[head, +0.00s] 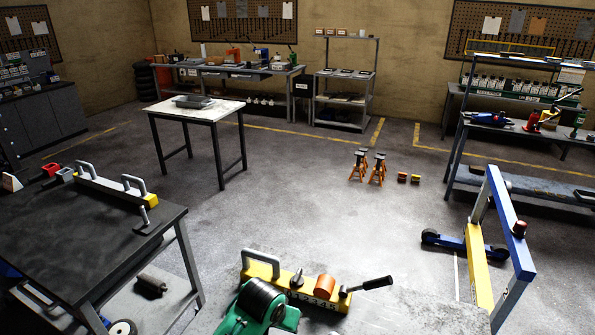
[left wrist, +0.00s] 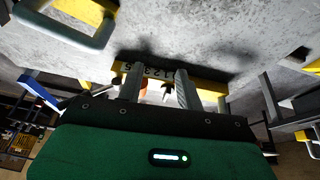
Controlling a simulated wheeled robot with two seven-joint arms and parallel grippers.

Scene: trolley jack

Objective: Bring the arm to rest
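My left arm's green and black end (head: 262,308) shows at the bottom middle of the head view, in front of a yellow bar; its fingertips are hidden there. In the left wrist view, the two grey fingers of my left gripper (left wrist: 160,88) stand apart, with a gap between them. The yellow bar (head: 318,295) carries a grey handle, an orange cylinder (head: 325,285) and a black-gripped lever (head: 368,284). Its number marks show beyond the fingers in the left wrist view (left wrist: 205,85). I cannot tell whether the fingers touch it. My right gripper is in neither view.
A dark table (head: 95,235) stands at left with a yellow handled bar on it. A blue and yellow frame (head: 478,262) stands at right. A white-topped table (head: 195,109) and orange jack stands (head: 377,170) stand farther back.

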